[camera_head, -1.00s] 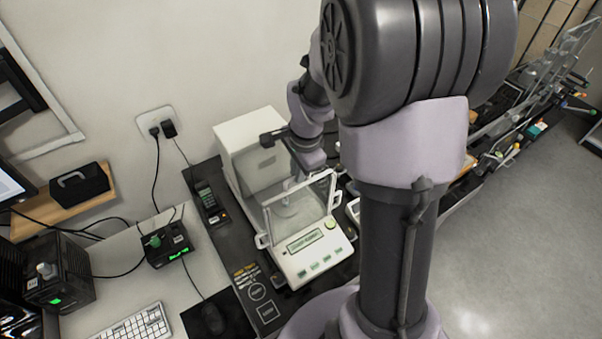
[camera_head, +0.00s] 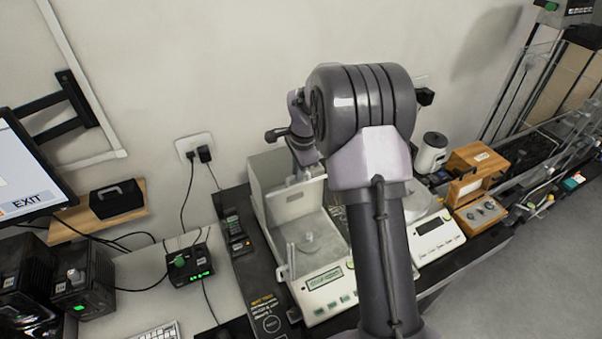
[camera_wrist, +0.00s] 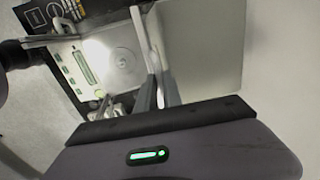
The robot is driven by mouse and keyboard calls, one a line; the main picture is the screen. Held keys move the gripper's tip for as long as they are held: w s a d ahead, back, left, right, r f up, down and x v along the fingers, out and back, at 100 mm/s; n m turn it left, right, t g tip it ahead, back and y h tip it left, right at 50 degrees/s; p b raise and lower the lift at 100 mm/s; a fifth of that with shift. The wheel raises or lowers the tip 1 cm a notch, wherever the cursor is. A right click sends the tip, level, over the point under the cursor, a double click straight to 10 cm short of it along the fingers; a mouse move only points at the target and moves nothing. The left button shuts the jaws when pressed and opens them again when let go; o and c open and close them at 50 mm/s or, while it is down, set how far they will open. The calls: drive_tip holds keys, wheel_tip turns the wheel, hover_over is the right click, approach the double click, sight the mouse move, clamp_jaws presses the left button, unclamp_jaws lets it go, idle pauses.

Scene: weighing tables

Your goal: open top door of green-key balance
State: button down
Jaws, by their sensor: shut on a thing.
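The green-key balance (camera_head: 325,285) is a white unit with a display and green keys at its front, and a draft chamber behind. The round pan (camera_head: 308,238) shows inside the chamber; it also shows in the wrist view (camera_wrist: 122,60). My gripper (camera_wrist: 158,88) is shut on the white handle edge of the top door (camera_wrist: 150,35). In the head view, my wrist is over the rear of the chamber, by the white rear housing (camera_head: 262,172). My arm hides part of the chamber's right side, and the fingertips are hard to make out there.
A second white balance (camera_head: 437,233) stands to the right, partly behind my arm. Beyond it are a white canister (camera_head: 431,153) and a wooden box (camera_head: 477,165). A black control box with a green knob (camera_head: 190,265) is to the left. The wall is close behind.

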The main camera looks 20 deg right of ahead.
drive_tip(key=c, duration=1.5)
unclamp_jaws()
drive_tip(key=s+r+p, duration=0.2)
drive_tip(key=s+r, duration=0.1)
drive_tip(key=r, duration=1.4)
drive_tip(key=shift+s, duration=0.2)
drive_tip(key=s+a+f+n+t+b, duration=0.1)
drive_tip(key=s+a+f+n+b, duration=0.3)
drive_tip(key=s+b, duration=0.3)
drive_tip(key=s+a+f+n+t+y+b, duration=0.1)
drive_tip(key=s+a+f+n+b, duration=0.3)
drive_tip(key=s, duration=0.9)
drive_tip(key=s+a+f+n+t+y+b, duration=0.1)
drive_tip(key=s+a+f+n+b, duration=0.4)
drive_tip(key=s+a+f+b, duration=0.2)
drive_tip(key=s+f+b, duration=0.2)
drive_tip(key=s+b, duration=0.1)
drive_tip(key=shift+a+t, duration=0.25)
drive_tip(key=shift+t, duration=0.05)
